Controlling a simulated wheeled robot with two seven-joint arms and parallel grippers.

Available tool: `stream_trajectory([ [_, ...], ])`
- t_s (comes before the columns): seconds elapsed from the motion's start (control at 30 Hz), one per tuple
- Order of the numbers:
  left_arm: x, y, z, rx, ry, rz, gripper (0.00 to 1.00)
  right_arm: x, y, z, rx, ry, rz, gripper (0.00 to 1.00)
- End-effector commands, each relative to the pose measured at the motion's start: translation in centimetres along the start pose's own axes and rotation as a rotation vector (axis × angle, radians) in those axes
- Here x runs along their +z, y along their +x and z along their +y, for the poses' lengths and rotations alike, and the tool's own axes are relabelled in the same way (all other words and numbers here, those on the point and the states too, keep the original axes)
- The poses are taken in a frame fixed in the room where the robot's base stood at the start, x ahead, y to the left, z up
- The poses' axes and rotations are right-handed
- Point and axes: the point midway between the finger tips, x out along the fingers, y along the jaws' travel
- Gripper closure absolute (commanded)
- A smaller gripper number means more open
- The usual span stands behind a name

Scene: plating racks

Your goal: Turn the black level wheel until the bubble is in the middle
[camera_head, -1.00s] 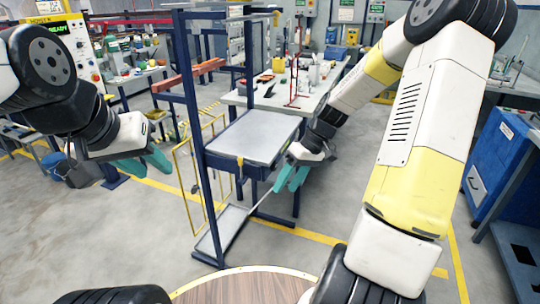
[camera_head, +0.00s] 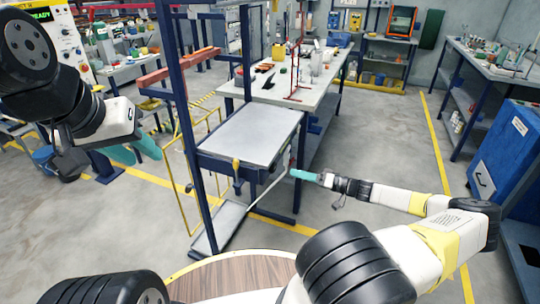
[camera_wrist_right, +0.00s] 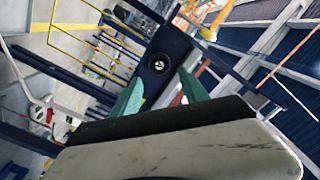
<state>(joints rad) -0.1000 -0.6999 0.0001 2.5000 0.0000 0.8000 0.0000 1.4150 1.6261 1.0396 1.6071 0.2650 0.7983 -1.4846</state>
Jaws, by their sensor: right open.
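In the right wrist view, a small round black part (camera_wrist_right: 157,65) with a pale centre is set on a dark blue panel, ahead of and between my fingers. It could be the level wheel, but it is too small to be sure. My right gripper (camera_wrist_right: 160,97) is open and empty, with its teal fingers apart. In the head view my right gripper (camera_head: 297,174) is beside the right end of the grey-topped blue stand (camera_head: 250,135). I cannot make out the bubble. My left gripper (camera_head: 135,151) is open and empty at the left, away from the stand.
A blue upright post (camera_head: 182,110) stands at the stand's left. A yellow handle (camera_head: 237,165) is on its front. A low grey tray (camera_head: 217,228) lies beneath. A white workbench (camera_head: 290,88) with tools stands behind. The floor right of the stand is open.

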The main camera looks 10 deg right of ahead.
Motion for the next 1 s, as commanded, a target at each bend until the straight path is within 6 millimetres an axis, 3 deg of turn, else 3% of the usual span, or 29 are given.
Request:
stream_trajectory([
  [0.13, 0.0, 0.0, 0.0, 0.0, 0.0, 0.0, 0.64, -0.1, 1.0, 0.2, 0.0, -0.002, 0.013, 0.48],
  [0.53, 0.0, 0.0, 0.0, 0.0, 0.0, 0.0, 0.64, -0.1, 6.9, 0.1, -0.001, -0.001, 0.01, 0.48],
  [0.9, 0.0, 0.0, 0.0, 0.0, 0.0, 0.0, 0.64, -0.1, 7.7, 0.1, 0.001, 0.0, 0.01, 0.48],
  [0.93, 0.0, 0.0, 0.0, 0.0, 0.0, 0.0, 0.64, -0.1, 7.7, 0.1, 0.001, 0.0, 0.01, 0.5],
  [1.0, 0.0, 0.0, 0.0, 0.0, 0.0, 0.0, 0.64, -0.1, 7.7, 0.1, 0.001, 0.0, 0.01, 0.64],
])
